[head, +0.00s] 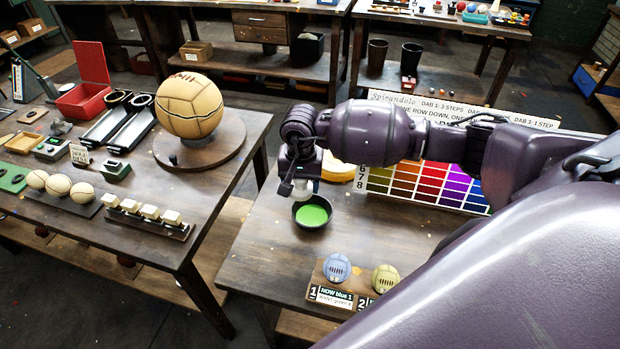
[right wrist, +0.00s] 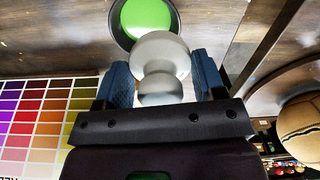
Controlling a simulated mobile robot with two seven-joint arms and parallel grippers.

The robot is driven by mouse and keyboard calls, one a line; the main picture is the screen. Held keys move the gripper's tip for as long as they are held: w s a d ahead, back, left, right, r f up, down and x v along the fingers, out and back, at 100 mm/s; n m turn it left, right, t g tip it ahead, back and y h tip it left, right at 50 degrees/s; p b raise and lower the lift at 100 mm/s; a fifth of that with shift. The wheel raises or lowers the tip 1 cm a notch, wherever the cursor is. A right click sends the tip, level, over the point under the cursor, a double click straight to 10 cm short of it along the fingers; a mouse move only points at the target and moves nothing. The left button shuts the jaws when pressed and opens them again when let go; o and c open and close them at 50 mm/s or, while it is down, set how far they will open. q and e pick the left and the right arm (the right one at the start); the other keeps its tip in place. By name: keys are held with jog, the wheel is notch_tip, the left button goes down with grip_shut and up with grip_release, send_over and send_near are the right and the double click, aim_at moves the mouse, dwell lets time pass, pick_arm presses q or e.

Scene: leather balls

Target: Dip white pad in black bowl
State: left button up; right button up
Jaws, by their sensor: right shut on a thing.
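The black bowl (head: 312,227) stands on the near right table with bright green liquid (head: 312,214) in it. My right gripper (head: 300,183) is shut on the white pad (head: 302,194), a pale knob-shaped dabber, at the bowl's back left edge. In the right wrist view the pad (right wrist: 160,50) sits between the two blue fingers, its round end overlapping the near rim of the bowl (right wrist: 117,28). Whether the pad touches the liquid cannot be told. My left gripper is not in view.
A color chart (head: 425,185) stands behind my right arm. Two small balls, blue (head: 337,267) and yellow-green (head: 385,278), sit on a labelled stand at the front. A large tan ball (head: 189,105) rests on a round stand on the left table.

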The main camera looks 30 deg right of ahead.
jog(key=d+f+m, duration=0.2)
jog(key=d, duration=0.1)
jog(key=shift+s+f, duration=0.15)
jog(key=shift+s, duration=0.15)
notch_tip(320, 180, down, 8)
jog(key=b, duration=0.4)
jog(key=shift+w+f+b, duration=0.1)
jog(key=shift+f+b, duration=0.25)
jog(key=shift+b, duration=0.35)
jog(key=shift+f, duration=0.25)
jog(key=shift+a, duration=0.1)
dwell(1.0)
